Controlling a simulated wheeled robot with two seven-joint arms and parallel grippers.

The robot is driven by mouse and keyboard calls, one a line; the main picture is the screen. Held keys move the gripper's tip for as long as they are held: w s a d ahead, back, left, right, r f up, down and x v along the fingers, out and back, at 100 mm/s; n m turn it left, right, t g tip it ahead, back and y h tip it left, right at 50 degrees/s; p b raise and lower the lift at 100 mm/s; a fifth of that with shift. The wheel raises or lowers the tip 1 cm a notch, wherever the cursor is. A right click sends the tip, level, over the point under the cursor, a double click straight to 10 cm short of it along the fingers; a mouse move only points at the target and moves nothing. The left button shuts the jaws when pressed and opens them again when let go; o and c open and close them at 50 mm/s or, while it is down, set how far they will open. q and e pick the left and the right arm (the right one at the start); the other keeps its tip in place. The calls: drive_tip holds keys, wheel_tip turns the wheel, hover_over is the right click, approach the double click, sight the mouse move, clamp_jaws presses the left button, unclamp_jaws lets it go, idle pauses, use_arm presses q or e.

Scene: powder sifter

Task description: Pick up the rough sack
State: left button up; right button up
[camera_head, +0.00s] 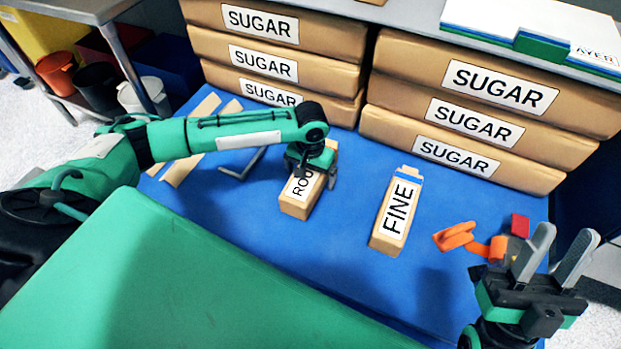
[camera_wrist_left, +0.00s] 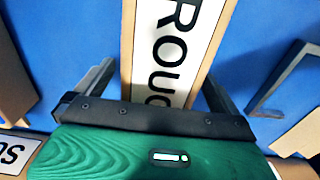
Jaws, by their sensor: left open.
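The rough sack (camera_head: 298,204) is a small tan block with a white label, lying on the blue table (camera_head: 330,250) left of the fine sack (camera_head: 397,212). My left gripper (camera_head: 311,178) is over the far part of the rough sack. In the left wrist view the rough sack (camera_wrist_left: 183,40) runs between the two open fingers (camera_wrist_left: 155,95), one on each side. Whether the fingers touch it cannot be told. The lower part of its label is hidden behind the gripper. My right gripper (camera_head: 548,255) is open and empty at the lower right.
Stacked sugar sacks (camera_head: 483,120) stand along the back. An orange clip-like object (camera_head: 456,237) and a red block (camera_head: 520,225) lie near my right gripper. A grey bent bar (camera_head: 243,165) and tan strips (camera_head: 187,160) lie left of my left gripper. The front middle of the table is clear.

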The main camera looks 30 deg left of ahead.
use_arm(q)
drive_tip(key=shift+c, duration=0.4)
drive_tip(key=c, duration=1.4)
drive_tip(key=shift+r, duration=0.1)
drive_tip(key=c, duration=0.3)
